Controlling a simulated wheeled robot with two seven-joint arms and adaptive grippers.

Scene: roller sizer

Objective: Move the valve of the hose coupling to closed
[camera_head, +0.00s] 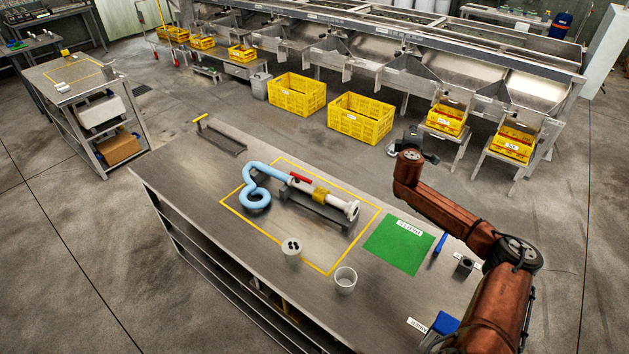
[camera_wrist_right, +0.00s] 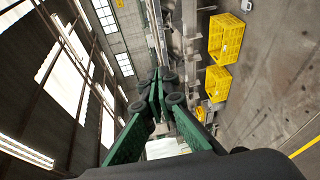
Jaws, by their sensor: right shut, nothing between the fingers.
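The hose coupling lies in a dark grey holder (camera_head: 322,212) on the metal workbench, inside a yellow outlined rectangle. It has a light blue curled hose (camera_head: 256,201), a yellow collar (camera_head: 320,195) and a pale flanged end (camera_head: 352,209). A red valve handle (camera_head: 301,179) lies roughly along the pipe. My right gripper (camera_head: 418,140) is raised beyond the bench's back right, well apart from the coupling. The right wrist view shows its green fingers (camera_wrist_right: 165,90) shut and empty. My left gripper is not in view.
A green mat (camera_head: 398,245), a blue marker (camera_head: 440,243) and a dark cup (camera_head: 464,266) lie right of the coupling. A white cup (camera_head: 345,279) and a round container with dark spots (camera_head: 291,247) stand in front. The bench's left part is mostly clear.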

